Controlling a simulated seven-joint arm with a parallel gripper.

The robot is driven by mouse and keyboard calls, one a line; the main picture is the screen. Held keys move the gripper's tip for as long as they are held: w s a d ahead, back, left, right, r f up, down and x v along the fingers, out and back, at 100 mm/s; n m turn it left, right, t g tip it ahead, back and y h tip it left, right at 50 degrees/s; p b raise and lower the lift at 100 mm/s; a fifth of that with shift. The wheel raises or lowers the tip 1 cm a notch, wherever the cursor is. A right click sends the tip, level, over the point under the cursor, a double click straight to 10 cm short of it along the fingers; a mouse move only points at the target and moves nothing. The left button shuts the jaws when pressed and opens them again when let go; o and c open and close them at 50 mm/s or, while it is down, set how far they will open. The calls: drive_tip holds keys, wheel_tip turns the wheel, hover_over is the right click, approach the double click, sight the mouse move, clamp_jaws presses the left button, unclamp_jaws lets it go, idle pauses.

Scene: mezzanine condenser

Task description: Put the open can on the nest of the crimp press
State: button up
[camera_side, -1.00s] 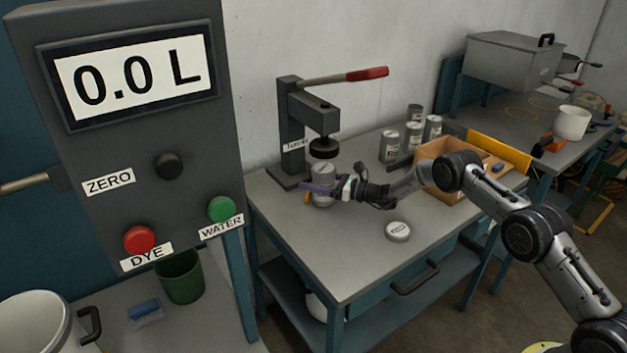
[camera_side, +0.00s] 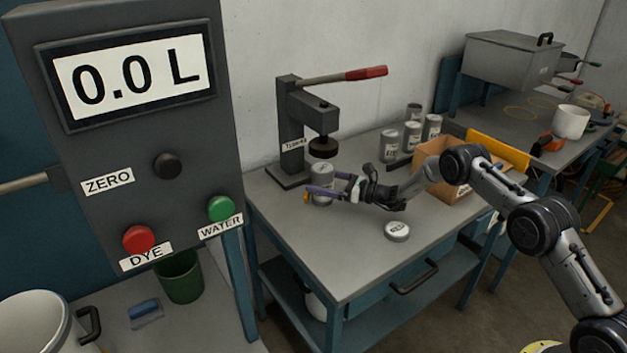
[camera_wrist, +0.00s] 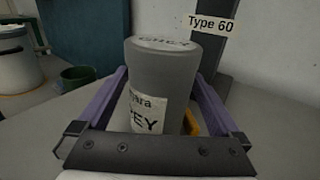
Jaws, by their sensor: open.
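A grey can (camera_side: 322,172) stands upright on the bench in front of the crimp press. In the wrist view this can (camera_wrist: 163,75) has a white label and the word GREY on its top, which looks closed. My gripper (camera_side: 320,194) is open, with its purple fingers on both sides of this can and gaps between. The crimp press (camera_side: 293,125) has a red-tipped lever and a dark round head over its base; the nest is hard to make out. Several cans stand at the back; the rear one (camera_side: 414,112) has a darker top, and I cannot tell whether it is open.
A labelled disc or low tin (camera_side: 397,231) lies on the bench (camera_side: 345,265) near its front. A cardboard box (camera_side: 462,188) stands to the right, under my arm. A dispenser panel (camera_side: 125,200) reading 0.0 L is at the left. The front-left of the bench is clear.

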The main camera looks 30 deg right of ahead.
drive_tip(key=v, duration=0.9)
drive_tip(key=shift+s, duration=0.1)
drive_tip(key=shift+a+r, duration=0.15)
drive_tip(key=shift+r, duration=0.2)
drive_tip(key=s+a+r+n+g+y, duration=0.3)
drive_tip(key=s+a+r+n+g, duration=0.6)
drive_tip(key=s+a+r+n, duration=0.55)
drive_tip(key=s+a+r+n+g+h, duration=0.1)
drive_tip(key=s+r+n+g+h, duration=0.2)
drive_tip(key=s, duration=0.4)
drive_tip(key=s+a+r+n+h, duration=0.1)
drive_tip(key=s+r+n+h, duration=0.2)
drive_tip(key=s, duration=0.4)
drive_tip(key=s+d+n+t+h, duration=0.1)
drive_tip(key=s+d+n+h, duration=0.2)
drive_tip(key=s, duration=0.6)
drive_tip(key=s+d+n+t+h, duration=0.1)
drive_tip(key=s+d+n+h, duration=0.3)
drive_tip(key=s+d, duration=0.3)
drive_tip(key=s+r+n, duration=0.1)
drive_tip(key=s, duration=0.1)
drive_tip(key=shift+s+n+t, duration=0.3)
drive_tip(key=shift+s+n, duration=0.05)
